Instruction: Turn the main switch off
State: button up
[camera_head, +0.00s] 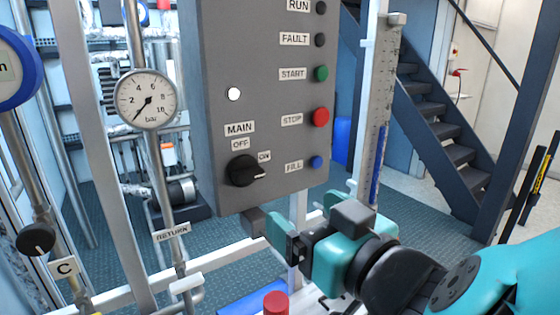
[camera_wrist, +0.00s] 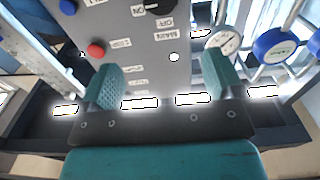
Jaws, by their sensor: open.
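The main switch (camera_head: 243,170) is a black rotary knob low on the grey control panel (camera_head: 205,60). Its white mark points right, beneath the ON label (camera_head: 264,156); the OFF label (camera_head: 240,144) is above the knob. In the wrist view, the panel appears upside down and the switch (camera_wrist: 162,5) is cut off by the top edge. My gripper (camera_head: 302,220) is below and to the right of the switch in the head view, apart from it. Its teal fingers are spread with nothing between them; they also show in the wrist view (camera_wrist: 163,72).
The panel also bears the red stop button (camera_head: 320,117), green start button (camera_head: 321,73), blue fill button (camera_head: 316,162) and a white lamp (camera_head: 234,94). A pressure gauge (camera_head: 147,99) and pipes stand left. A red-capped object (camera_head: 276,302) is below my gripper.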

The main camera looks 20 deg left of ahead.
aim_at(251, 174)
jog(key=p+x, duration=1)
jog(key=x, duration=0.5)
jog(key=shift+a+r, duration=0.15)
jog(key=shift+a, duration=0.2)
jog(key=shift+w+a+p, duration=0.25)
jog(key=shift+a+p, duration=0.05)
jog(key=shift+c, duration=0.2)
